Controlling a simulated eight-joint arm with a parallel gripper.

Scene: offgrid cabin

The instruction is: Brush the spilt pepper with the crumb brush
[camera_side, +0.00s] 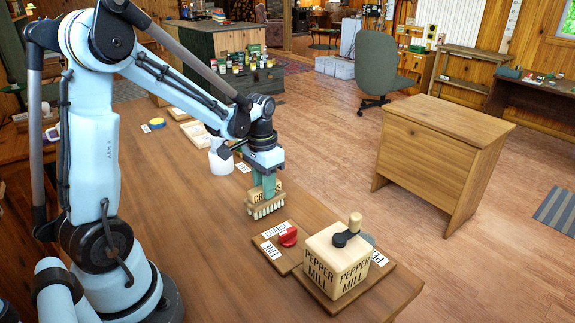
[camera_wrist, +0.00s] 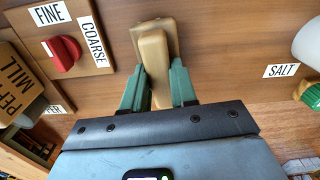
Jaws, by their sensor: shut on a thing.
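My gripper (camera_side: 267,182) is shut on the crumb brush (camera_side: 265,206), a wooden block with lettering and pale bristles pointing down. The brush is upright over the table, left of and behind the pepper mill. I cannot tell whether its bristles touch the wood. In the wrist view, my gripper's green fingers (camera_wrist: 158,88) stand on both sides of the brush's wooden handle (camera_wrist: 153,55). The wooden pepper mill (camera_side: 338,262) has a dark crank on top and stands on a board; part of it shows in the wrist view (camera_wrist: 14,85). I cannot make out any spilt pepper.
A red knob (camera_side: 288,236) with FINE and COARSE labels sits on a small board beside the mill. A SALT label (camera_wrist: 281,70) and a white container (camera_side: 221,158) are farther back. The wooden table (camera_side: 200,225) is clear left of the brush.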

